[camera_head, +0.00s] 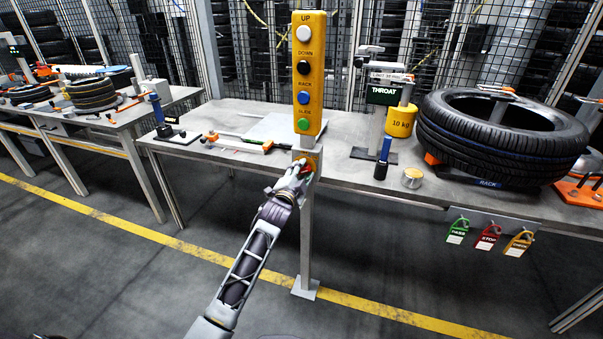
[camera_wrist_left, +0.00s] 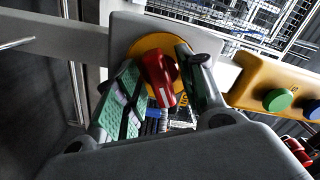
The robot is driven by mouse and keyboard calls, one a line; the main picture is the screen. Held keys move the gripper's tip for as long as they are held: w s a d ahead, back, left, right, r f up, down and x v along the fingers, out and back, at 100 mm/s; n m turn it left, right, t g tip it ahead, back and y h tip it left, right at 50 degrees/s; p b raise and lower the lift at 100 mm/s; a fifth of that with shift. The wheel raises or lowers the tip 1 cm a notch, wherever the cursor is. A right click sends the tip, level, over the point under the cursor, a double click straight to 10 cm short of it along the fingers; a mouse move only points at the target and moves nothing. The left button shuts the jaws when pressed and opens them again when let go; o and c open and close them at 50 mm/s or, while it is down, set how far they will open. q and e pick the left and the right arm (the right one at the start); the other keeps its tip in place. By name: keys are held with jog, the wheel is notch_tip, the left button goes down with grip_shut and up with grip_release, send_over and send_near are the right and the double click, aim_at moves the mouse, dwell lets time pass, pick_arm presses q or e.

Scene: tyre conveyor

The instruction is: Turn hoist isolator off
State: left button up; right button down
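The hoist isolator is a red rotary handle (camera_wrist_left: 160,80) on a round yellow plate (camera_wrist_left: 146,45), fixed to a grey box. In the wrist view the handle stands slightly tilted. In the head view the isolator's yellow face (camera_head: 316,153) shows on the post under the button pendant, mostly hidden by my left gripper (camera_head: 297,172). In the wrist view my left gripper (camera_wrist_left: 157,62) is open, one finger on each side of the red handle. A narrow gap shows on the left side; contact on the right is unclear. My right gripper is out of view.
The yellow pendant (camera_head: 307,75) with several buttons stands above the isolator. The grey workbench (camera_head: 340,172) behind bears a tyre (camera_head: 500,135), a yellow weight (camera_head: 400,121) and tools. Green, red and yellow tags (camera_head: 487,238) hang off its front edge. The floor in front is clear.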

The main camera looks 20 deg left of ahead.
pick_arm(q)
jog(key=shift+w, duration=0.1)
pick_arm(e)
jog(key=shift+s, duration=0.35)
pick_arm(q)
jog(key=c, duration=0.9)
grip_shut()
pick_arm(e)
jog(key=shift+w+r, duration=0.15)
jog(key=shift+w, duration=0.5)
